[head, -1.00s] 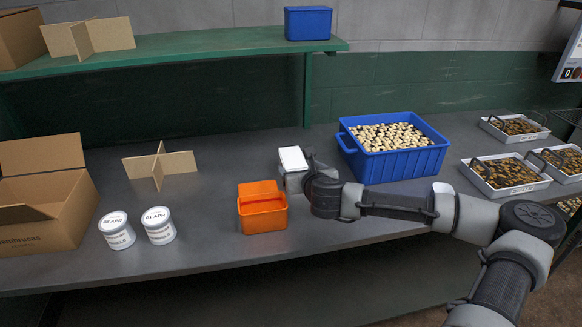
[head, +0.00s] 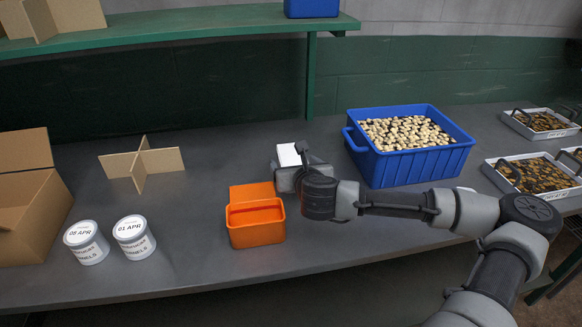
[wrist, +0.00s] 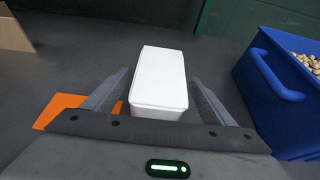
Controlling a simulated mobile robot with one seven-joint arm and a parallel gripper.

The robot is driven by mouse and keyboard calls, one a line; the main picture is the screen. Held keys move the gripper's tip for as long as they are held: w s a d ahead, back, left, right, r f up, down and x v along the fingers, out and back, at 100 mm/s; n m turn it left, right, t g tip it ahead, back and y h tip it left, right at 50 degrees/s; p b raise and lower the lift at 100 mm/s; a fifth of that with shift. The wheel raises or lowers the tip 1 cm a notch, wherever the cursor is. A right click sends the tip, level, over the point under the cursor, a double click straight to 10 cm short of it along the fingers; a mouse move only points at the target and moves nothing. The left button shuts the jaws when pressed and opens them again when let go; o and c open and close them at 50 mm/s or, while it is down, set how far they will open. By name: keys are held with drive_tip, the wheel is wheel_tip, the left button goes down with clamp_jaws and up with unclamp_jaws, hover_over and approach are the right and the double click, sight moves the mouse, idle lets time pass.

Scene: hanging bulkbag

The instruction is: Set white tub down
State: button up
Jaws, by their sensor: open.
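The white tub (wrist: 158,80) is a plain rectangular block shape between the fingers of my gripper (wrist: 160,95) in the wrist view. The fingers are open, with a gap showing on each side of the tub. It appears to rest on the grey bench. In the head view the white tub (head: 289,155) shows only in part behind my gripper (head: 290,168), between the orange bin (head: 256,233) and the blue crate (head: 418,166). Its lower part is hidden there.
Two round white labelled tubs (head: 134,240) stand left of the orange bin, beside an open cardboard box (head: 25,220). A cardboard divider (head: 142,163) stands behind them. Trays (head: 538,180) lie at the right. The bench between divider and orange bin is clear.

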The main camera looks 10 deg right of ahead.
drive_tip(key=shift+w+f, duration=0.1)
drive_tip(key=shift+w, duration=0.15)
drive_tip(key=c, duration=1.4)
wheel_tip(320, 180, up, 10)
drive_tip(key=p, duration=0.3)
drive_tip(key=shift+c, duration=0.2)
drive_tip(key=shift+s, duration=0.1)
